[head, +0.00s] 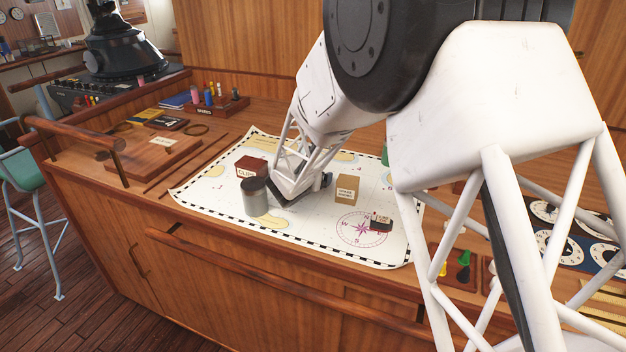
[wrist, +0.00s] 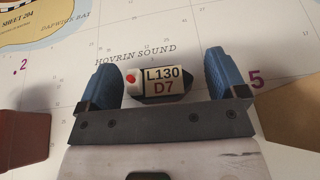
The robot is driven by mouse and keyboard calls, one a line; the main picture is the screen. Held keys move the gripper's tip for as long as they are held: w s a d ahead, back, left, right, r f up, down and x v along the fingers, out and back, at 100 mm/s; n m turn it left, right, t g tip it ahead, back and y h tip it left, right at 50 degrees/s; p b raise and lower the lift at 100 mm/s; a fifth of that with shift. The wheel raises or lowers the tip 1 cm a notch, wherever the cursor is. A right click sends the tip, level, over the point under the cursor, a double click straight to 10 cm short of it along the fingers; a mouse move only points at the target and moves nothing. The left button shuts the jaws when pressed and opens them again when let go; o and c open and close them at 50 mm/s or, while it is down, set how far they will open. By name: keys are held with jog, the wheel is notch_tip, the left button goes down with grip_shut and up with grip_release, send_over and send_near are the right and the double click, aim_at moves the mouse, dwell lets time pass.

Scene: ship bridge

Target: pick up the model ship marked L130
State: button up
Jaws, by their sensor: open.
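The model ship marked L130 (wrist: 160,83) shows in the wrist view, with a dark hull and a pale label reading L130 and D7, plus a red dot. It lies on the white chart (wrist: 180,22). My gripper (wrist: 162,72) is open, with one blue finger on each side of the ship and visible gaps between fingers and ship. In the head view my gripper (head: 298,192) is low over the middle of the chart, and I cannot make out the L130 ship there, as my gripper covers that area.
A grey cylinder (head: 256,198) and a red box (head: 251,166) stand left of my gripper. A tan box (head: 347,189) stands to the right. A small dark labelled object (head: 381,222) lies on the compass rose. The chart's front strip is mostly clear.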

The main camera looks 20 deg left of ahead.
jog(key=shift+c, duration=0.5)
jog(key=c, duration=0.9)
jog(key=shift+r, duration=0.1)
jog(key=shift+r, duration=4.95)
